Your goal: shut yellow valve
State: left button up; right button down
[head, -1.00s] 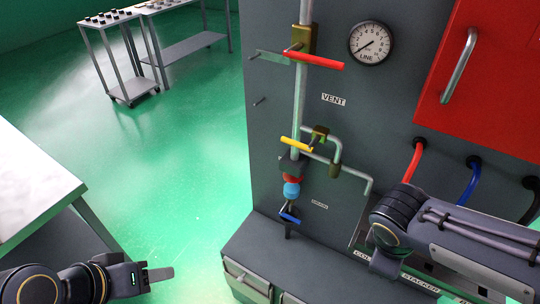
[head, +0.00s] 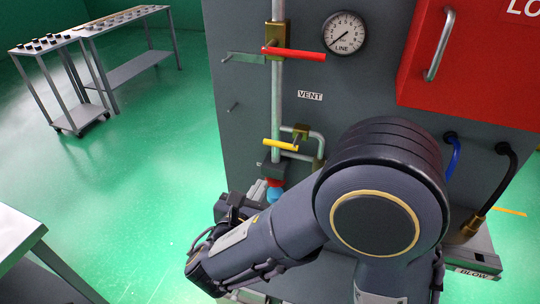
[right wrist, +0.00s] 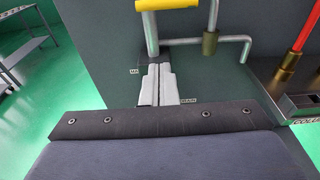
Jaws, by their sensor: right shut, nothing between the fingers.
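The yellow valve handle (head: 281,144) lies nearly level across the grey vertical pipe, beside a brass fitting (head: 301,131) on a side pipe. It also shows at the top edge of the right wrist view (right wrist: 166,4), partly cut off. My right gripper (head: 259,190) is just below and left of the handle in the head view, partly hidden by my right arm. In the right wrist view its pale fingers (right wrist: 157,85) are together and empty, apart from the handle in the picture. My left gripper is out of view.
A red cabinet (head: 480,75) stands at right. A table (head: 25,240) is at lower left. My right arm hides much of the lower panel.

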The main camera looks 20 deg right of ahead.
aim_at(281, 145)
jog(key=w+d+r+p, duration=0.2)
jog(key=w+d+p, duration=0.2)
jog(key=w, duration=0.3)
jog(key=shift+w+d+r, duration=0.25)
jog(key=shift+w+d, duration=0.05)
jog(key=shift+d, duration=0.3)
jog(key=shift+a+r+m+b, duration=0.1)
jog(key=shift+m+b, duration=0.2)
jog(key=shift+b, duration=0.15)
